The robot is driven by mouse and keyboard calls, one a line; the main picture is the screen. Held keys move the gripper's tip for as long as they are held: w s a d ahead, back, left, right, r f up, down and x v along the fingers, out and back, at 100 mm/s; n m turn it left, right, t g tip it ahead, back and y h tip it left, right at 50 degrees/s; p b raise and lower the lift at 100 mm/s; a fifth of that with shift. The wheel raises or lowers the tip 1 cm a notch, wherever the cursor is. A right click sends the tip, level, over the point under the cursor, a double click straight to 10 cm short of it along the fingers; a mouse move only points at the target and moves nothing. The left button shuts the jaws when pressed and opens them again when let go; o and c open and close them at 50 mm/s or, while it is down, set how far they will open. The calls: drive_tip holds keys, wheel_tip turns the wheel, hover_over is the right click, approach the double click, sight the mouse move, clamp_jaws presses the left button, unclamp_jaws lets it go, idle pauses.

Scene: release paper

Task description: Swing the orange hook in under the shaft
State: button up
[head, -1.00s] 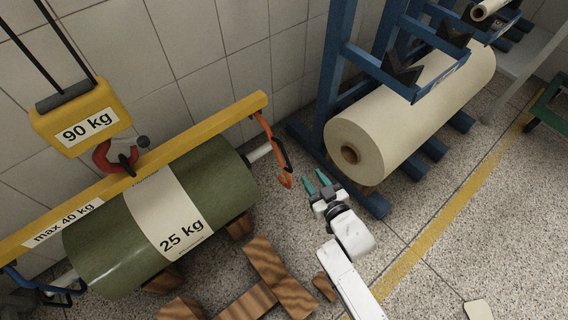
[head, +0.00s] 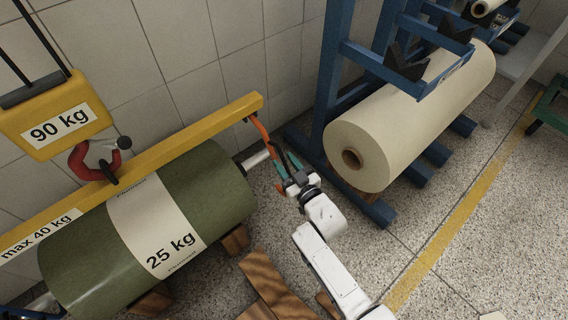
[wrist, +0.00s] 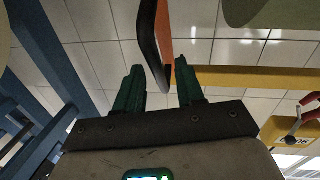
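The orange hook (head: 262,131) hangs from the right end of the yellow beam (head: 185,145). Its lower part is partly hidden by my gripper. The shaft (head: 257,160) sticks out of the right end of the green 25 kg roll (head: 215,185), just left of the hook. My gripper (head: 286,164) is at the hook's lower part, with its green fingers apart. In the wrist view, the hook (wrist: 166,42) with its black strip comes down between the open fingers (wrist: 158,75). Whether a finger touches it I cannot tell. The shaft is not clear there.
A cream paper roll (head: 400,120) on a blue rack (head: 332,75) stands close to the right of my gripper. Wooden blocks (head: 268,280) lie below the green roll. A yellow 90 kg hoist block (head: 55,120) carries the beam by a red hook (head: 80,163).

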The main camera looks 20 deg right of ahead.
drive_tip(key=shift+w+a, duration=0.1)
drive_tip(key=shift+w, duration=0.55)
drive_tip(key=shift+c, duration=0.5)
clamp_jaws()
